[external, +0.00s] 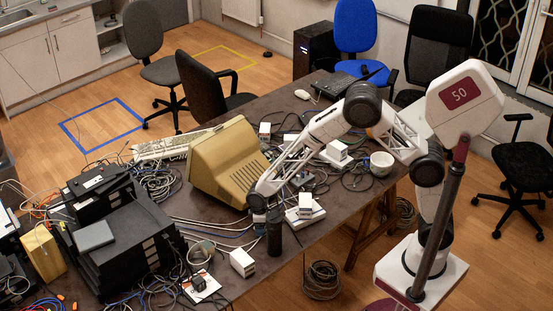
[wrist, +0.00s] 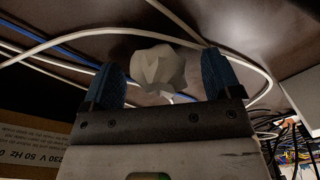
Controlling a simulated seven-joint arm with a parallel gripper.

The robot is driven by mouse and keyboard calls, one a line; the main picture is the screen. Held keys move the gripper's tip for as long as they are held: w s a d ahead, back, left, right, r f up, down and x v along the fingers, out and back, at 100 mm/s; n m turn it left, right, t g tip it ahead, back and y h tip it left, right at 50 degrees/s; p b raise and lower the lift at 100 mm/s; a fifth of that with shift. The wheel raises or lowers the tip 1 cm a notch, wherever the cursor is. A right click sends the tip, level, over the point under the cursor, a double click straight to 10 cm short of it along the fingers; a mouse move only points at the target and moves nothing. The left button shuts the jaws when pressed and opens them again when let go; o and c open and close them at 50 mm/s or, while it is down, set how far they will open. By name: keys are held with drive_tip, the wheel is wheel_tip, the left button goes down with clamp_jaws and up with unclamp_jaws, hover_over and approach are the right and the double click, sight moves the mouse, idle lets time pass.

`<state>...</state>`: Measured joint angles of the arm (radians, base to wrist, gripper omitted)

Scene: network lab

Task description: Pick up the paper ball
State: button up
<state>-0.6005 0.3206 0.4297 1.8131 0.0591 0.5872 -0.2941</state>
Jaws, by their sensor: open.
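The paper ball (wrist: 158,70) is a crumpled pale lump on the dark table among cables in the wrist view. My gripper (wrist: 167,76) is open, with one blue ribbed finger to the left of the ball and one to its right. The ball appears between the fingers with gaps at both sides; I cannot tell how far beyond the tips it lies. In the external view my arm reaches over the table and down beside the beige monitor. I cannot make out the ball there.
White and blue cables cross the table around the ball. A beige monitor (external: 232,160) stands close to my arm. White boxes (external: 243,262) and a black stack of equipment (external: 130,240) are nearby. A white cup (external: 381,163) stands toward the table's right edge.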

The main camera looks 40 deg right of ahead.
idle(0.3)
drive_tip(key=c, duration=1)
drive_tip(key=shift+r, duration=0.15)
drive_tip(key=shift+r, duration=4.9)
